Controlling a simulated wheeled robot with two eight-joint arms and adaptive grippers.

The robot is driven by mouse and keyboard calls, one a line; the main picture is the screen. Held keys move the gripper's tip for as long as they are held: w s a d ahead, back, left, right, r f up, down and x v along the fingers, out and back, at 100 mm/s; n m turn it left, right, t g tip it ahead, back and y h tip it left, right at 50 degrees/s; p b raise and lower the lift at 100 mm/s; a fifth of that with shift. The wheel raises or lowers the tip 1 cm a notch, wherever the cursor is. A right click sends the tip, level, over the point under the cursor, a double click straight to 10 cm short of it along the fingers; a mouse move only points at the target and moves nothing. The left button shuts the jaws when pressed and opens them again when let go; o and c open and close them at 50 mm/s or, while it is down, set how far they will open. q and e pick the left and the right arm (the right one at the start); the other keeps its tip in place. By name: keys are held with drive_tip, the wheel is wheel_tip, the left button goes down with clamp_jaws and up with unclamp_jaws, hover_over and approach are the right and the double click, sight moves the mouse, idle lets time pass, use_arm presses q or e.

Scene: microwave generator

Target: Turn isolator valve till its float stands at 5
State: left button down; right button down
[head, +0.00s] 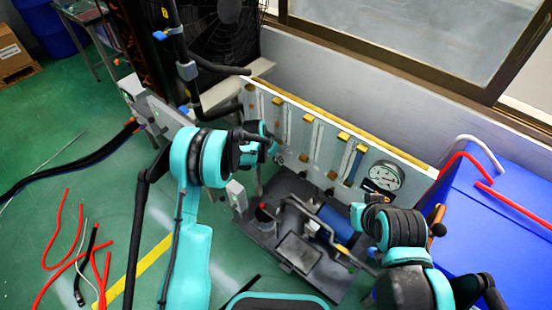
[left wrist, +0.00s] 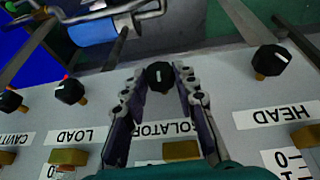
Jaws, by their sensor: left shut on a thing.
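The isolator valve (left wrist: 160,75) is a black knob with a white mark, above an upside-down ISOLATOR label in the left wrist view. My left gripper (left wrist: 158,82) is shut on it, one finger on each side. In the head view, my left gripper (head: 270,145) is at the lower left of the panel (head: 322,112), and the arm hides much of it. The isolator's upright gauge tube (head: 280,120) shows on the panel, but its float is too small to read. My right arm is at the lower right; its fingers do not show clearly.
The HEAD knob (left wrist: 268,60), LOAD knob (left wrist: 70,90) and CAVITY knob (left wrist: 10,102) flank the held one. A round dial (head: 386,175) is at the panel's right. Pipes and a blue cylinder (head: 336,222) stand in front. A blue bin (head: 500,230) is at the right.

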use_arm(q)
drive_tip(key=c, duration=1.2)
unclamp_jaws()
drive_tip(key=v, duration=1.2)
drive_tip(key=shift+r, duration=0.1)
